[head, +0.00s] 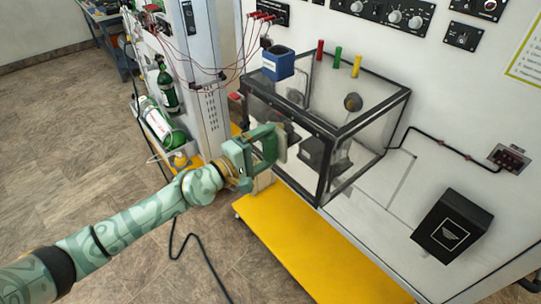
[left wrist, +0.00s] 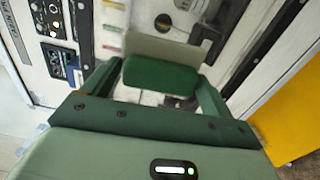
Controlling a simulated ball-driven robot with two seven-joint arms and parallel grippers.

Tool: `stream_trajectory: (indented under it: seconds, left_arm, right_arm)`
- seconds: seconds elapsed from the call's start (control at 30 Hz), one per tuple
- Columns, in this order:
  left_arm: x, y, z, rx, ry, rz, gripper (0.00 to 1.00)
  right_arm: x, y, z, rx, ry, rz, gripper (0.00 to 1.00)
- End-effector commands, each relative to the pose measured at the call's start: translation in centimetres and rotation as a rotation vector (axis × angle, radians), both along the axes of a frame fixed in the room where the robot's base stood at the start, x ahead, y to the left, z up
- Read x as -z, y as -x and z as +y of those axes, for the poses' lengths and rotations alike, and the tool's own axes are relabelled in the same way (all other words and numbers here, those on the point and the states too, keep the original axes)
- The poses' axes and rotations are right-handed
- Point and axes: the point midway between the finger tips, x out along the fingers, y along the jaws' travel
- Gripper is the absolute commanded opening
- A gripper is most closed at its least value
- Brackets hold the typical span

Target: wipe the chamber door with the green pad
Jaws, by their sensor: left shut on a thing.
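My left gripper (head: 262,148) is shut on the green pad (left wrist: 160,76), which has a pale cream face turned away from the gripper. The cream face also shows in the head view (head: 282,142). The clear chamber (head: 372,122) with a black frame stands on the white bench. The pad is in front of the chamber's near left side, where the door panel (head: 290,150) is partly hidden by the gripper. I cannot tell whether the pad touches the door. My right gripper is not in view.
A black box (head: 452,226) is at the right. A yellow ledge (head: 310,250) runs below.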

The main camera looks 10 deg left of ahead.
Motion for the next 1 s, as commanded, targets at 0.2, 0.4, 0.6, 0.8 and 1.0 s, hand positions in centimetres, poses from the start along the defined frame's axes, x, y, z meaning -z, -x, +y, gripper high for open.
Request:
stream_trajectory:
  seconds: [0.2, 0.4, 0.6, 0.8, 1.0]
  left_arm:
    - [0.5, -1.2, 1.7, -0.001, -0.002, -0.001, 0.67]
    - [0.1, -1.4, 2.0, 0.000, 0.000, 0.000, 0.67]
    - [0.1, -1.1, 2.2, 0.000, -0.001, 0.002, 0.67]
    - [0.2, 0.7, 3.6, 0.000, -0.002, 0.002, 0.67]
    - [0.2, 2.6, 5.0, 0.000, -0.002, 0.001, 0.67]
  right_arm:
    - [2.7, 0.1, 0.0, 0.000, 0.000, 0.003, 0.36]
    - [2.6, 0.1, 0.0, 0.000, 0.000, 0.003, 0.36]
    - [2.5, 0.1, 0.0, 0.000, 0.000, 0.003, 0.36]
    - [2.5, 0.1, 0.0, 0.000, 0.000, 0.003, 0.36]
    - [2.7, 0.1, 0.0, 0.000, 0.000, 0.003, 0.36]
